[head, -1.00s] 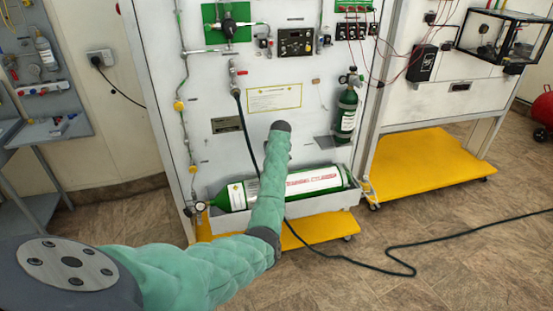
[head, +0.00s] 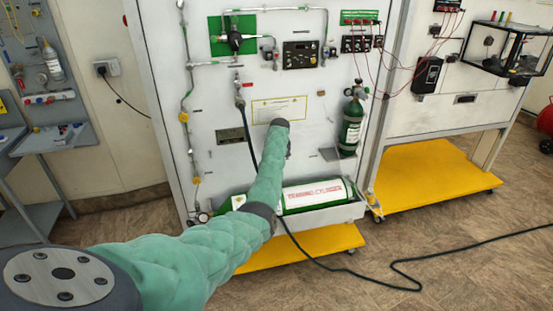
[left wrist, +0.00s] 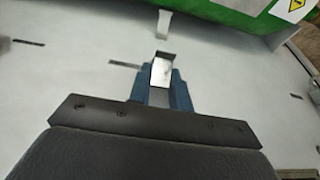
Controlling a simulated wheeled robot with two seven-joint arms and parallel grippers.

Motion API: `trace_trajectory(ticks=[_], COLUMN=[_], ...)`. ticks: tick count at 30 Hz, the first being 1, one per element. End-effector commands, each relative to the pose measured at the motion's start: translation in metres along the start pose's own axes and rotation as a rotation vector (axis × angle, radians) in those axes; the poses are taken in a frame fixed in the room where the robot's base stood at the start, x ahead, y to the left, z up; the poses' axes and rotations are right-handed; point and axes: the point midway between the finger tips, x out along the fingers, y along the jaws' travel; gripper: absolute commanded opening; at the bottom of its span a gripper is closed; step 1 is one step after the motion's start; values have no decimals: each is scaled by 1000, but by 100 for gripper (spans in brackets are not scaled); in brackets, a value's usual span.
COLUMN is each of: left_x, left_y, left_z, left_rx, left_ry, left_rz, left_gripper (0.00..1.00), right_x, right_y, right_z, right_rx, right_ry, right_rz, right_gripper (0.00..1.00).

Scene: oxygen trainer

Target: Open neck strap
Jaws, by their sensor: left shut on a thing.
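A green training cylinder (head: 322,193) with a white label lies in a tray at the foot of the white panel. Its green side fills the top of the left wrist view (left wrist: 215,10). A narrow pale tab (left wrist: 165,20) stands out from its edge. My left gripper (left wrist: 160,74) has its blue fingers close together on a small pale piece, in line with that tab. The piece appears to be part of the neck strap, but the join is unclear. In the head view my left wrist hides the gripper. My right gripper is in neither view.
A smaller green cylinder (head: 351,128) stands upright on the panel, right of my arm. A dark hose (head: 295,240) runs down the panel and over the floor. Yellow bases (head: 310,243) on castors stand below.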

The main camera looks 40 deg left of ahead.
Motion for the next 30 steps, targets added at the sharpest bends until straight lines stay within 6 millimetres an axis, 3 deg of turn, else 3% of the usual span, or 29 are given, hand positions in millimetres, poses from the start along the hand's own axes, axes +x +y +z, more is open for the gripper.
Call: trace_trajectory(ticks=[8, 9, 12, 23, 30], left_x=[0, 0, 0, -4, -35], left_y=[0, 0, 0, 0, 1], left_z=[-1, -1, -1, 0, 0], left_rx=[0, 0, 0, 0, 0], left_ry=[3, 3, 2, 1, 3], left_rz=[0, 0, 0, 0, 1], left_gripper=[0, 26, 42, 42, 42], right_x=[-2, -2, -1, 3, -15], right_y=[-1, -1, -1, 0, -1], right_z=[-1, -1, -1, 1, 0], right_rx=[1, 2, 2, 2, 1], right_ry=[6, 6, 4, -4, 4], right_rz=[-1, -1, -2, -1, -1], right_gripper=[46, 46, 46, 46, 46])
